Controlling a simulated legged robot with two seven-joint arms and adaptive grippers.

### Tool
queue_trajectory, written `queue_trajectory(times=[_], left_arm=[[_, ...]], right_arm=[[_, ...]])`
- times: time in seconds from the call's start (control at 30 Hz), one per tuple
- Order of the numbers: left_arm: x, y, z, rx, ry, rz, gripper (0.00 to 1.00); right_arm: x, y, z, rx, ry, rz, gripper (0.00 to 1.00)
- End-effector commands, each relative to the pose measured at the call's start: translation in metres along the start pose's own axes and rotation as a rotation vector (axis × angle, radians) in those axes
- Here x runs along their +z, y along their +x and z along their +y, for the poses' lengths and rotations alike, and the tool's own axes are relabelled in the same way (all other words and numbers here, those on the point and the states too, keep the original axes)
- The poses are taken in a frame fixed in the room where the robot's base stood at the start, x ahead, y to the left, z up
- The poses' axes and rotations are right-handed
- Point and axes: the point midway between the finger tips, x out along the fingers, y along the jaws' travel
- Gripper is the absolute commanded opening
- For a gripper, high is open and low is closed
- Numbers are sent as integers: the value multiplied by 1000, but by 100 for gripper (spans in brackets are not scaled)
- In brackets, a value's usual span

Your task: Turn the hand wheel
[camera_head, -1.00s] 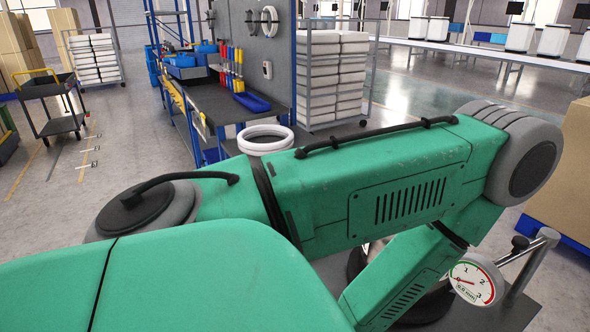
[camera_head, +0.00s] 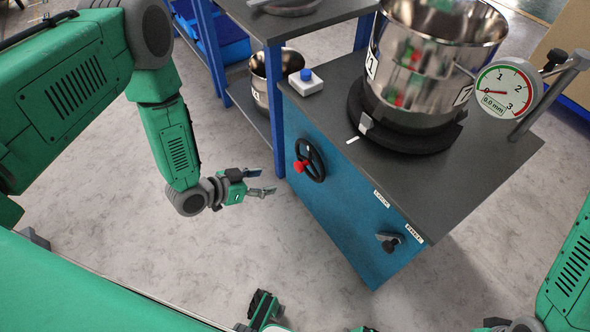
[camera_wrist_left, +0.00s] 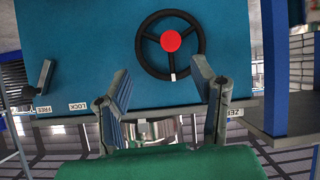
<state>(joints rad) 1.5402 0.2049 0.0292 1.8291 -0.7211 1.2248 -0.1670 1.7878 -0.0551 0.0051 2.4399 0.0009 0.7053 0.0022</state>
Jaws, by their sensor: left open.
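The black hand wheel (camera_head: 317,164) with a red centre knob (camera_head: 300,166) is mounted on the blue front panel (camera_head: 340,205) of a bench. My left gripper (camera_head: 266,182) is open and empty, a short way left of the wheel and apart from it. In the left wrist view the wheel (camera_wrist_left: 147,58) shows whole beyond the open fingers (camera_wrist_left: 161,78), with nothing between them. A green and black part at the bottom of the head view may be my right gripper (camera_head: 263,309); its jaws cannot be made out.
A lever (camera_head: 388,243) sits low on the panel, near LOCK and FREE labels. A steel pot (camera_head: 425,75) and a dial gauge (camera_head: 502,90) reading about zero stand on the bench top, with a blue button box (camera_head: 305,82). A blue table leg (camera_head: 275,110) stands behind my left gripper.

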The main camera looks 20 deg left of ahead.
Motion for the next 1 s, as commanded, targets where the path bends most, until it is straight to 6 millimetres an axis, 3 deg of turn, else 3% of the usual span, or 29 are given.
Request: queue_trajectory(times=[0.03, 0.17, 0.37, 0.8, 1.0], left_arm=[[5, 12, -9, 12, 35, 59, 52], [0, 20, -18, 36, 90, 140, 52], [-6, 44, -17, 42, 98, 151, 52], [-17, 132, -13, 40, 96, 148, 52], [-20, 150, -12, 40, 94, 147, 52]], right_arm=[[1, 14, 0, 0, 1, -1, 0], [1, 20, 0, 1, 1, -1, 0], [1, 27, 0, 1, 1, 0, 0], [3, 58, 0, 1, 1, 0, 0], [3, 64, 0, 1, 1, 0, 0]])
